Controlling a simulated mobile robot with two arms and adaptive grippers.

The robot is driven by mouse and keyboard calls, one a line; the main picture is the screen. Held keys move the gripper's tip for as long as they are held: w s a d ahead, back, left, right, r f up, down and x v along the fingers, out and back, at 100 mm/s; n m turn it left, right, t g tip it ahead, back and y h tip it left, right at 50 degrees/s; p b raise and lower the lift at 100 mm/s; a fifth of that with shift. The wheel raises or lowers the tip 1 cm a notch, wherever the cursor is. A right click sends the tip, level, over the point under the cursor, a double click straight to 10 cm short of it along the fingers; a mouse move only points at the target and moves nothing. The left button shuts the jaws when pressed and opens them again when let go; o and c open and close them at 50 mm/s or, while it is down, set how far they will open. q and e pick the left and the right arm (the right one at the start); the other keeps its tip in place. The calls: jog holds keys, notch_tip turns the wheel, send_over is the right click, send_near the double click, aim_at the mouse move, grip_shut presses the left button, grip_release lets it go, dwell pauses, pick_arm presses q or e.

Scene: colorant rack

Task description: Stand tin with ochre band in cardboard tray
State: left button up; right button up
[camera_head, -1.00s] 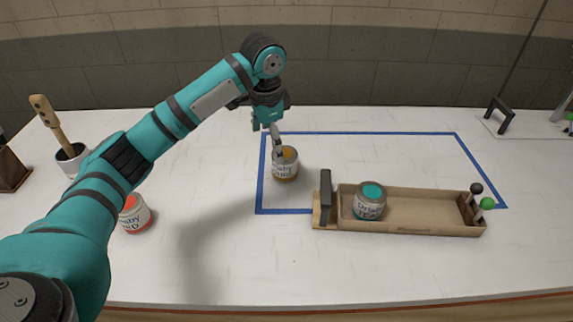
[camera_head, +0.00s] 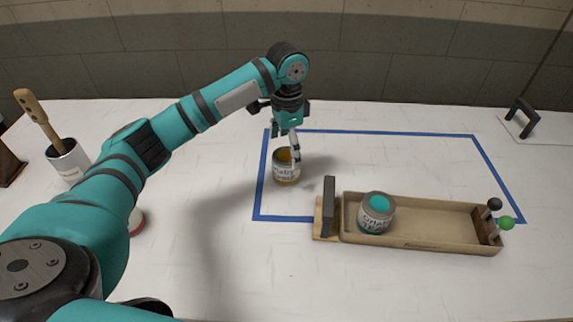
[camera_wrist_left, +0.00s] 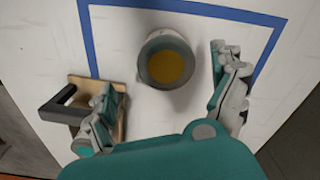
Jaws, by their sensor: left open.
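The tin with the ochre band (camera_head: 285,172) stands upright on the white table inside the blue outline. In the left wrist view its ochre top (camera_wrist_left: 166,66) faces me. My left gripper (camera_head: 287,146) is open just above and behind the tin; in the wrist view its fingers (camera_wrist_left: 168,88) are spread wide, with the tin ahead between them. I cannot tell whether a finger touches it. The cardboard-coloured tray (camera_head: 425,240) lies to the right and nearer. A tin with a teal top (camera_head: 376,213) stands in its left part; the rest of its floor is clear. My right gripper is not in view.
A dark upright handle (camera_head: 329,206) rises at the tray's left end. Knobs, one dark and one green (camera_head: 506,223), stand at its right end. A white pot with a wooden-handled tool (camera_head: 66,158) is at left. A red-banded tin (camera_head: 136,221) is mostly hidden behind my arm.

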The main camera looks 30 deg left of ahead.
aim_at(288, 157)
pick_arm(q)
notch_tip(288, 157, down, 3)
jog(key=shift+w, duration=0.1)
jog(key=shift+f, duration=0.8)
jog(key=f, duration=0.1)
jog(key=w+f+p, duration=0.1)
jog(key=f, duration=0.1)
jog(key=shift+f, duration=0.3)
jog(key=shift+s+f, duration=0.1)
jog(key=shift+f, duration=0.3)
jog(key=shift+c, duration=0.3)
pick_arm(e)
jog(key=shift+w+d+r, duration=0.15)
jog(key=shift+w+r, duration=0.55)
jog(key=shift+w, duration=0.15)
pick_arm(q)
jog(key=c, duration=1.1)
jog(key=shift+s, duration=0.1)
jog(key=shift+c, duration=1.1)
jog(key=shift+r, duration=0.15)
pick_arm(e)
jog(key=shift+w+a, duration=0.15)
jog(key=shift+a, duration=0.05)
